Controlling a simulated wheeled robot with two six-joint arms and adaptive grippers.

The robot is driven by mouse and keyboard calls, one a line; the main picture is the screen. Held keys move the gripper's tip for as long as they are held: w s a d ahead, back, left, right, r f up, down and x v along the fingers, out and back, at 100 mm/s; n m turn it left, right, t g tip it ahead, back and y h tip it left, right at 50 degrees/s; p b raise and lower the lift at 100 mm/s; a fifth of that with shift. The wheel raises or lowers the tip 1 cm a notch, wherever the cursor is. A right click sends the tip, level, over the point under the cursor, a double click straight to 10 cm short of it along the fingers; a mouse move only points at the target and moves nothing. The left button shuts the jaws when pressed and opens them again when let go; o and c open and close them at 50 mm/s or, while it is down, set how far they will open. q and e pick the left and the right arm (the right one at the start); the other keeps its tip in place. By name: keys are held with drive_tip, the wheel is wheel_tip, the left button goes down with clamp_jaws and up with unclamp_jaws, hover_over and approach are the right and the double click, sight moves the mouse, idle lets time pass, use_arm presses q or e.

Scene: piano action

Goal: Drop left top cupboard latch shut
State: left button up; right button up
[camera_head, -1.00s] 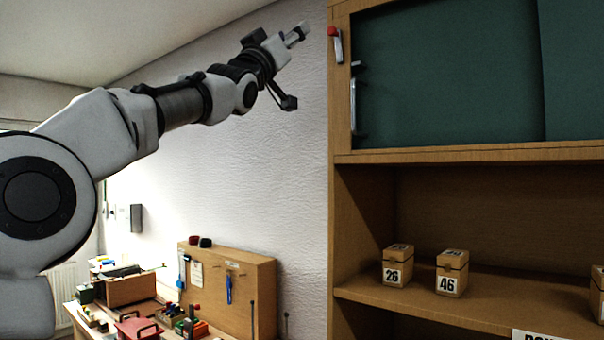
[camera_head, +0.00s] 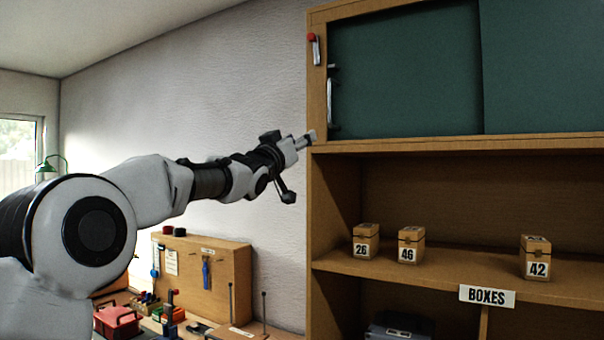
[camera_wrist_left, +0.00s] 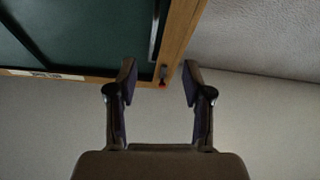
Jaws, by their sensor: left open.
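The left top cupboard latch (camera_head: 316,50) is a small silver bar with a red end at its top. It hangs almost upright on the wooden left post of the cupboard. My right gripper is not in view.
The shelf (camera_head: 470,282) below the doors holds small numbered boxes 26 (camera_head: 366,241), 46 (camera_head: 411,245) and 42 (camera_head: 535,258). A pegboard (camera_head: 205,275) and workbench clutter stand lower left. The wall left of the cupboard is clear.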

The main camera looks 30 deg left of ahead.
use_arm(q)
wheel_tip(320, 180, down, 7)
drive_tip(key=w+d+g, duration=0.1)
drive_tip(key=w, duration=0.1)
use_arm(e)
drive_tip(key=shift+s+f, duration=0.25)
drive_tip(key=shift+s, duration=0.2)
use_arm(q)
drive_tip(key=shift+w, duration=0.1)
